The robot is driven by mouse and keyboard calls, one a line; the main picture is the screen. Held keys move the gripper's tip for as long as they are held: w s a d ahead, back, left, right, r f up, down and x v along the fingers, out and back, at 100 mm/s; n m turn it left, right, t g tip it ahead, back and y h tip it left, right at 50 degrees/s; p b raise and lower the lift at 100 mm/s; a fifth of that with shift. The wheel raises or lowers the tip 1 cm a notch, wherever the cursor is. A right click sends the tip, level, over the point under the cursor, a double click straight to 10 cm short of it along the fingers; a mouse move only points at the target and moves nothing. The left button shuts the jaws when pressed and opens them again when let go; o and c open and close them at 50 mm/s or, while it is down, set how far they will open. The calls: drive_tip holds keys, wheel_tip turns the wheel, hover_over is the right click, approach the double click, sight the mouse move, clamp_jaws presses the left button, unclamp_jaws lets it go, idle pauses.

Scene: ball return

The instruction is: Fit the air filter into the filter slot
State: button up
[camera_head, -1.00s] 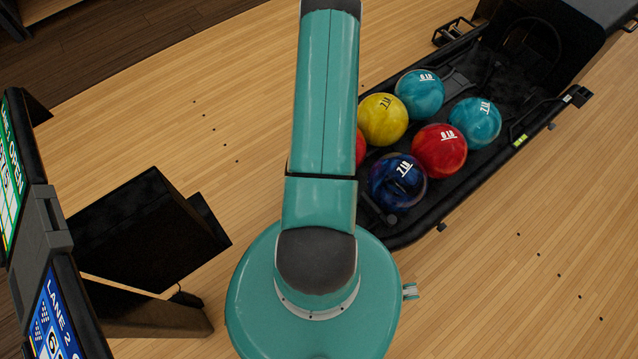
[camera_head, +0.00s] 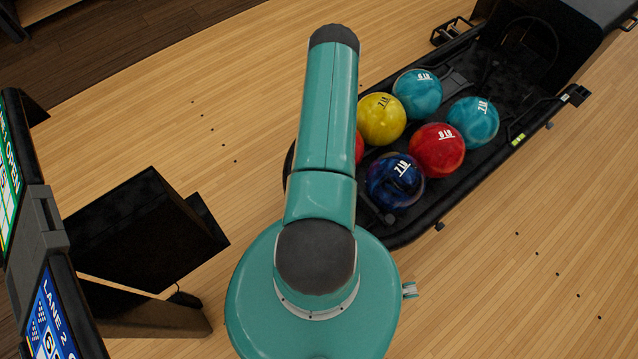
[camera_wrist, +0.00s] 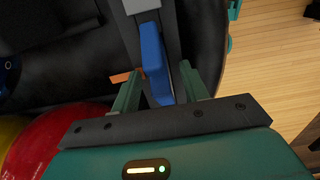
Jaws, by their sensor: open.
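In the wrist view, my gripper (camera_wrist: 159,75) is open, with its two teal fingers apart. A flat blue piece (camera_wrist: 154,60), which looks like the air filter, stands on edge between the fingers, closer to the right one. I cannot tell whether a finger touches it. Its lower end is partly hidden near the gripper body. A dark grey bar or channel lies behind it, with a light grey block (camera_wrist: 141,5) at its top. I cannot tell which part is the filter slot. In the head view my arm hides the gripper and the blue piece.
A small orange tab (camera_wrist: 122,77) is beside the left finger. A red ball (camera_wrist: 52,143) lies close at the lower left of the wrist view. In the head view, the black ball return (camera_head: 470,190) holds several balls. A lane screen (camera_head: 48,315) stands at the left.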

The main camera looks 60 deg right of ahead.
drive_tip(key=shift+c, duration=0.5)
clamp_jaws()
drive_tip(key=shift+r, duration=0.15)
drive_tip(key=shift+r, duration=0.55)
wheel_tip(320, 180, up, 2)
drive_tip(key=shift+r, duration=0.1)
drive_tip(key=s+a+r, duration=0.6)
drive_tip(key=s+r, duration=0.3)
drive_tip(key=s, duration=0.3)
drive_tip(key=shift+s+a+r, duration=0.2)
drive_tip(key=shift+a+r, duration=0.05)
